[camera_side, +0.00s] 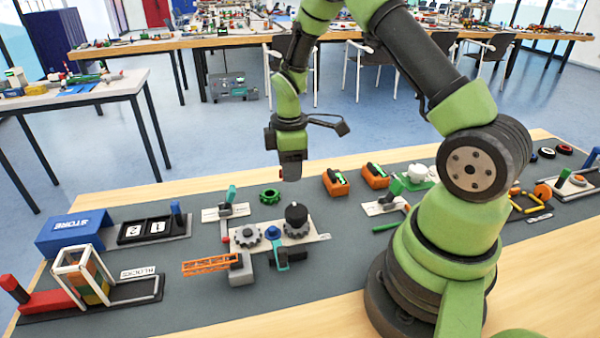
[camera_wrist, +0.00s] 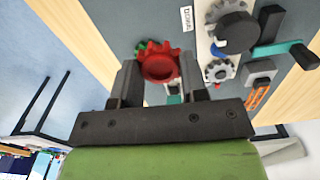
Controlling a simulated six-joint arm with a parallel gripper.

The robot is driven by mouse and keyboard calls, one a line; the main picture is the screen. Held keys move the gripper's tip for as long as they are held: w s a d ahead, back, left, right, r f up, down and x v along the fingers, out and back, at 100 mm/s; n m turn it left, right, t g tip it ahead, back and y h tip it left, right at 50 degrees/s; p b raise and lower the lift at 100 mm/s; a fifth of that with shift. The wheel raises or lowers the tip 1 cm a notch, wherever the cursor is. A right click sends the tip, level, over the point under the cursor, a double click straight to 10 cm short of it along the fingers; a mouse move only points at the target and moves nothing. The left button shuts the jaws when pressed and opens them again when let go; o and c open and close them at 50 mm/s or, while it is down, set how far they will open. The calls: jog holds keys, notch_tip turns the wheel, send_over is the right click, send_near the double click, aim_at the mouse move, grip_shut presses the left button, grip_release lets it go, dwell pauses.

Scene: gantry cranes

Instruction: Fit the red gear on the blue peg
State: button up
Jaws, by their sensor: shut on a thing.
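My gripper (camera_wrist: 162,80) is shut on the red gear (camera_wrist: 160,62), which sits between the two fingers in the wrist view. In the side view my gripper (camera_side: 291,172) hangs in the air above the far side of the mat, with a little red showing at it. The blue peg (camera_side: 272,232) stands on a pale plate (camera_side: 303,240), between a grey gear (camera_side: 247,236) and a black knob (camera_side: 296,214). The peg is below my gripper and nearer the camera. In the wrist view the blue peg (camera_wrist: 221,48) is partly hidden beside the knob.
A green gear (camera_side: 270,196) lies on the grey mat behind the plate. An orange crane boom (camera_side: 210,264) and a green-handled crank (camera_side: 280,254) are at the plate's near side. Orange blocks (camera_side: 335,182) stand to the right. The blue store box (camera_side: 75,232) is at left.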

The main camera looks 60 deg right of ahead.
send_over(272, 228)
jog(key=shift+w+d+r+n, duration=0.1)
jog(key=shift+d+r+n, duration=0.2)
jog(key=shift+n, duration=0.1)
jog(key=shift+a+f, duration=0.1)
jog(key=shift+a, duration=0.15)
jog(key=shift+f, duration=2.8)
jog(key=shift+f, duration=0.75)
jog(key=o, duration=1)
jog(key=shift+c, duration=0.2)
jog(key=shift+r, duration=0.1)
jog(key=shift+r, duration=3.4)
